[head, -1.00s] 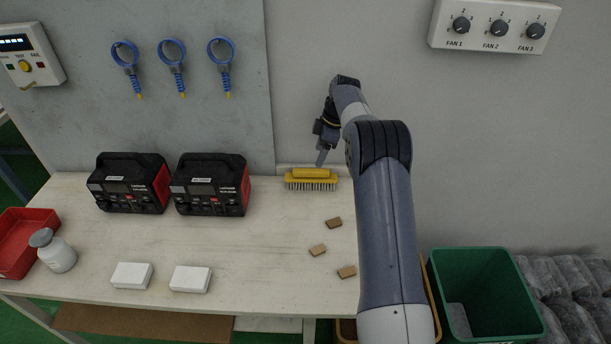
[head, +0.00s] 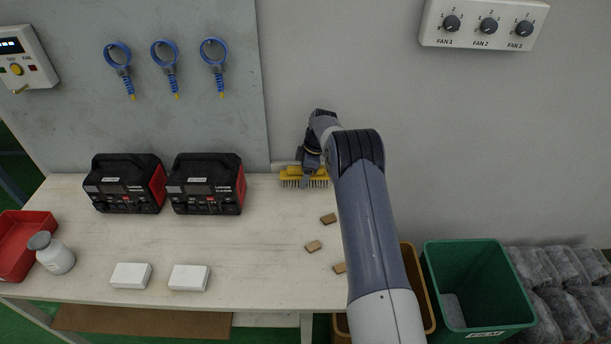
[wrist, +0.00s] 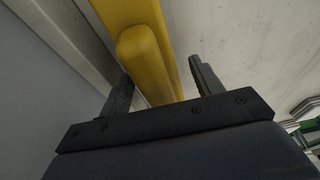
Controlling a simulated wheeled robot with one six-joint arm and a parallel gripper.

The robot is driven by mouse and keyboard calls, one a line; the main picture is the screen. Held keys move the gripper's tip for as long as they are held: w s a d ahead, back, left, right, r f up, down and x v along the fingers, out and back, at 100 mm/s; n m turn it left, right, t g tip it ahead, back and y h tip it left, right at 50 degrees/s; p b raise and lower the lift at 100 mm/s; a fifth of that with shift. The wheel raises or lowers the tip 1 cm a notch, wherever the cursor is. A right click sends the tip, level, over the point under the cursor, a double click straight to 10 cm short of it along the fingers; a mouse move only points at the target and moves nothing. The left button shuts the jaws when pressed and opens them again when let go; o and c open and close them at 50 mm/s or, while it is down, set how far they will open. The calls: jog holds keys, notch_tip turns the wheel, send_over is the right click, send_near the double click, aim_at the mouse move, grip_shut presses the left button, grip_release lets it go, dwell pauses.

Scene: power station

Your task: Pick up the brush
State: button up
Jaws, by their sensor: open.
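The yellow brush (head: 291,172), with its dark bristles pointing toward the front, lies at the back edge of the white table (head: 255,250), against the wall. My gripper (head: 305,184) is at the brush and hides part of it in the head view. In the wrist view the brush's yellow handle (wrist: 143,55) runs between the two dark fingers of my gripper (wrist: 160,85). The fingers are apart, one on each side of the handle. The left finger looks close to the handle; I cannot tell whether it touches. A gap shows at the right finger.
Two black-and-red power units (head: 206,184) stand left of the brush. Small brown blocks (head: 314,246) lie in front of it. White boxes (head: 189,278), a white jar (head: 53,254) and a red tray (head: 8,262) are farther left. A green bin (head: 470,290) stands at right.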

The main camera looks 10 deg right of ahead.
jog(key=c, duration=0.9)
jog(key=shift+r, duration=0.1)
